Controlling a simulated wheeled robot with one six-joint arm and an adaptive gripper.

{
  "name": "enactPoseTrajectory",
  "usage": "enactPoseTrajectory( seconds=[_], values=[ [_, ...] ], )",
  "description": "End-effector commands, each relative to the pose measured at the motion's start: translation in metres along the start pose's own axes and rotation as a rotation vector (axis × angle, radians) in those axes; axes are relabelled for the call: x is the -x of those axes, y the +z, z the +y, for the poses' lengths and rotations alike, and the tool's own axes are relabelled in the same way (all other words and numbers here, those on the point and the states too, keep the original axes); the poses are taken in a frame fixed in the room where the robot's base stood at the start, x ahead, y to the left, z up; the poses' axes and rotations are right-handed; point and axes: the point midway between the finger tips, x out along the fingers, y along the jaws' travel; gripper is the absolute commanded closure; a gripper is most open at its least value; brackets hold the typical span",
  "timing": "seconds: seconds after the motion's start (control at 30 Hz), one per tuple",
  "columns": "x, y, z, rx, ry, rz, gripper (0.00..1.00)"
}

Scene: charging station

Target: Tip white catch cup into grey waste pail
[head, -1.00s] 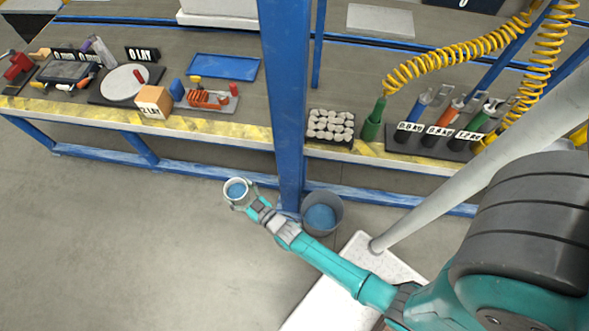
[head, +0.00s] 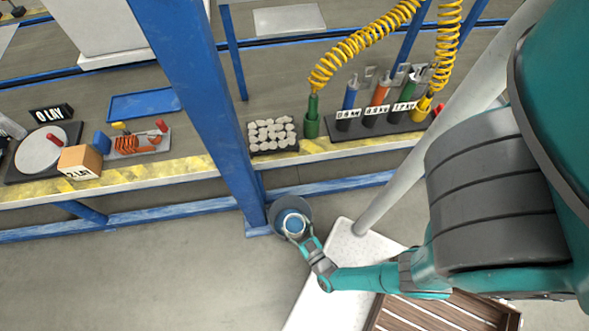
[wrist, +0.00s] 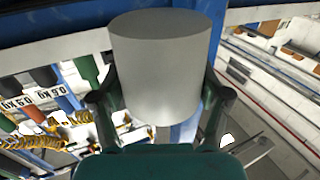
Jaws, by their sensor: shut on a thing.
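The white catch cup (head: 294,224) is in my gripper (head: 293,231), with blue contents showing through its open top in the head view. My gripper is shut on the cup's sides. In the wrist view the cup (wrist: 165,70) fills the middle between the two fingers (wrist: 160,105). The cup looks upright, or nearly so. The grey waste pail (head: 277,208) stands on the floor by the blue post. From the head view the cup overlaps the pail's opening, and most of the pail's inside is hidden behind it. The height between cup and pail is hard to tell.
A blue post (head: 205,110) rises right behind the pail. The workbench (head: 200,165) runs across the back, with a tray of pale lumps (head: 272,135) and a rack of labelled tools (head: 375,120). A white slab (head: 330,285) lies right of the pail. Open floor is at the left.

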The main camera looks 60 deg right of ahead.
Motion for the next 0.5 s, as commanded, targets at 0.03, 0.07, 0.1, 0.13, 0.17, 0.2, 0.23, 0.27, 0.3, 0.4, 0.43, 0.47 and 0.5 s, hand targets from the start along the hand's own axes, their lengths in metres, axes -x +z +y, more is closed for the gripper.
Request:
enactPoseTrajectory(
  seconds=[0.03, 0.07, 0.1, 0.13, 0.17, 0.2, 0.23, 0.27, 0.3, 0.4, 0.43, 0.47, 0.5],
  values=[
    [-0.001, 0.000, 0.001, -0.002, 0.004, 0.000, 0.60],
    [-0.002, 0.000, 0.001, -0.004, 0.004, 0.000, 0.60],
    [-0.003, 0.000, 0.001, -0.006, 0.004, -0.001, 0.60],
    [-0.004, 0.000, 0.001, -0.008, 0.003, -0.002, 0.60],
    [-0.005, 0.000, 0.001, -0.010, 0.003, -0.003, 0.60],
    [-0.006, 0.000, 0.001, -0.011, 0.003, -0.004, 0.60],
    [-0.007, 0.000, 0.001, -0.012, 0.003, -0.006, 0.60],
    [-0.008, 0.000, 0.001, -0.014, 0.001, -0.007, 0.60],
    [-0.009, 0.001, 0.002, -0.016, 0.002, -0.009, 0.60],
    [-0.012, 0.001, 0.003, -0.018, 0.001, -0.014, 0.60],
    [-0.013, 0.002, 0.003, -0.019, 0.001, -0.016, 0.60],
    [-0.014, 0.002, 0.003, -0.020, 0.001, -0.018, 0.60],
    [-0.015, 0.002, 0.004, -0.020, 0.000, -0.021, 0.60]
  ],
)
